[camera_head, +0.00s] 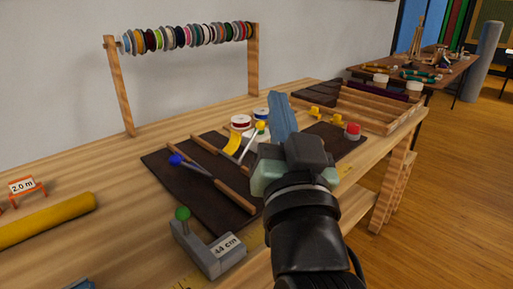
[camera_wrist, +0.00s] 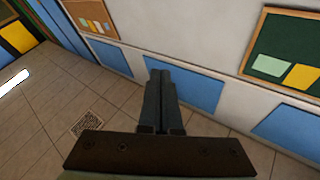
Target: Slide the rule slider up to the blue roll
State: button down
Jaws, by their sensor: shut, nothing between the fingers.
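The rule slider (camera_head: 212,250) is a grey block with a green knob and a "44 cm" label. It sits at the table's front edge, on a yellow rule (camera_head: 255,243) that the block partly hides. A small blue piece (camera_head: 82,284) is cut off at the bottom left; I cannot tell whether it is the blue roll. My gripper (camera_head: 279,112) is shut and empty, raised over the right part of the table, apart from and to the right of the slider. Its closed fingers (camera_wrist: 160,92) also show in the wrist view, which holds neither slider nor roll.
A yellow roll (camera_head: 45,218) lies at the left beside a "2.0 m" sign (camera_head: 22,186). A dark mat (camera_head: 165,190) with tools lies behind the slider. A rack of ribbon spools (camera_head: 190,36) stands at the back. A wooden tray (camera_head: 375,108) is at the right.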

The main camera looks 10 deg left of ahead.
jog(key=w+a+f+m+g+y+p, duration=0.1)
jog(key=w+f+m+g+y+p, duration=0.15)
jog(key=f+p, duration=0.3)
jog(key=w+a+f+m+g+y+p, duration=0.1)
jog(key=a+f+g+p, duration=0.1)
jog(key=f+g+p, duration=0.3)
jog(key=s+f+m+g+y+p, duration=0.1)
jog(key=s+f+m+y+p, duration=0.3)
jog(key=s+f+m+p, duration=0.45)
jog(key=shift+n+h, duration=0.25)
jog(key=shift+n, duration=0.35)
jog(key=x, duration=0.5)
jog(key=p+x, duration=0.1)
jog(key=x, duration=0.4)
jog(key=shift+s+a+r, duration=0.2)
jog(key=shift+a, duration=0.05)
jog(key=s, duration=0.1)
jog(key=s+p, duration=0.1)
jog(key=s+a+p, duration=0.1)
jog(key=shift+a+r, duration=0.1)
jog(key=shift+r, duration=0.25)
jog(key=shift+s+a, duration=0.2)
jog(key=shift+s, duration=0.1)
jog(key=shift+s, duration=0.15)
